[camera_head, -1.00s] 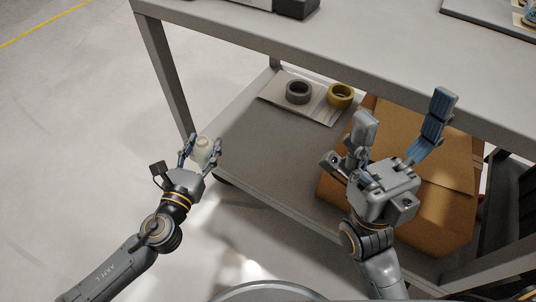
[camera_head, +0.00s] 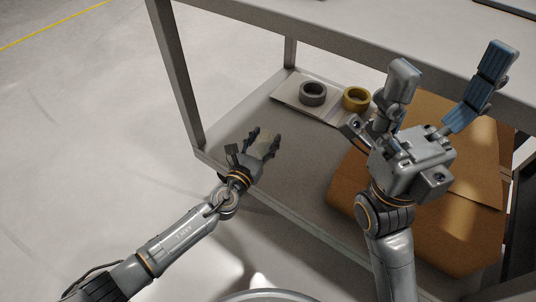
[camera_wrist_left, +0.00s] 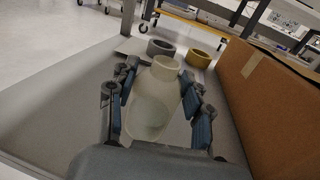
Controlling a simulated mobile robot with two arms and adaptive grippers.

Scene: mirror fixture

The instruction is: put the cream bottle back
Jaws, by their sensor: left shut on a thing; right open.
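The cream bottle (camera_wrist_left: 154,100) is between the fingers of my left gripper (camera_wrist_left: 160,112), seen large in the left wrist view. It appears upright, its round neck pointing up and away. In the head view my left gripper (camera_head: 262,143) is shut on the bottle (camera_head: 263,146), which is mostly hidden by the fingers, over the front left part of the lower shelf (camera_head: 235,118). Whether the bottle touches the shelf I cannot tell. My right gripper (camera_head: 440,95) is open and empty, raised in front of the table and the cardboard box.
A grey tape roll (camera_head: 312,93) and a yellow tape roll (camera_head: 356,98) are on a pale sheet (camera_head: 288,91) at the back of the shelf. A large cardboard box (camera_head: 350,175) fills the shelf's right side. The tabletop (camera_head: 330,25) overhangs the shelf.

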